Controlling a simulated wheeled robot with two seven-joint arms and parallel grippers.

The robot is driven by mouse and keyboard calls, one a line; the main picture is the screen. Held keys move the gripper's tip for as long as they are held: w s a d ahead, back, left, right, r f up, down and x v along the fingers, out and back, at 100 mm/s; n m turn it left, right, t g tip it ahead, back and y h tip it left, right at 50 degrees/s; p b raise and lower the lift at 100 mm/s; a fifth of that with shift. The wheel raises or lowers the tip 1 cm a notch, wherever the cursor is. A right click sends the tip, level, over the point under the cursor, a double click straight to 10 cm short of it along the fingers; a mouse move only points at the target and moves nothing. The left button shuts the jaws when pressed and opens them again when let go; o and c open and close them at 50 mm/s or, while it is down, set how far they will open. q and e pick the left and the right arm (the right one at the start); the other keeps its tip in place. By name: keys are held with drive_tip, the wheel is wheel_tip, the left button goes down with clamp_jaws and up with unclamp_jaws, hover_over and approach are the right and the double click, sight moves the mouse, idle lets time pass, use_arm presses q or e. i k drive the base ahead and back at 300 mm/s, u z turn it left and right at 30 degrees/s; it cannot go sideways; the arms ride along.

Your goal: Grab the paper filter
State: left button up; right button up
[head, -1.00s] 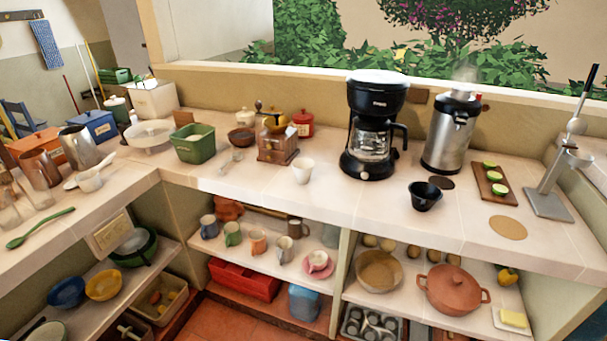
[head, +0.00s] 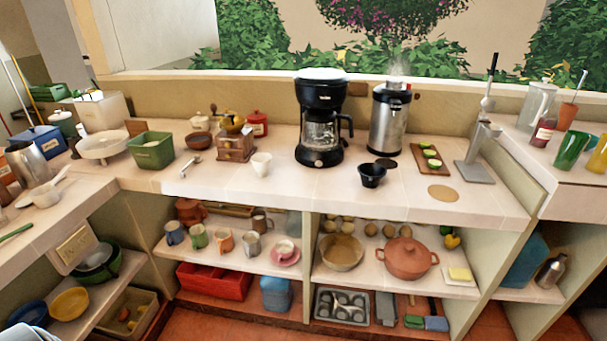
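A flat round tan disc (head: 443,193) lies on the counter at the right, in front of the green-topped board. A small white cup-like thing (head: 261,163) stands upright in the middle of the counter, left of the coffee maker. I cannot tell for sure which of these is the paper filter. The black coffee maker (head: 320,110) stands at the back of the counter. A black basket-like cup (head: 372,175) stands to its front right. Neither of my grippers can be made out. A pale shape at the bottom left edge may be part of my arm.
A steaming steel urn (head: 388,125), a board with green slices (head: 430,160) and a metal stand (head: 475,165) stand at the right. A wooden grinder (head: 235,147) and a green bin (head: 151,150) stand at the left. The counter's front strip is mostly clear.

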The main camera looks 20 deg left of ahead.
sight(262, 166)
drive_tip(key=u, duration=0.4)
drive_tip(key=k, duration=0.15)
drive_tip(key=z, duration=1.4)
drive_tip(key=i, duration=1.15)
drive_tip(key=u, duration=0.65)
drive_tip(key=i, duration=0.65)
drive_tip(key=u, duration=0.7)
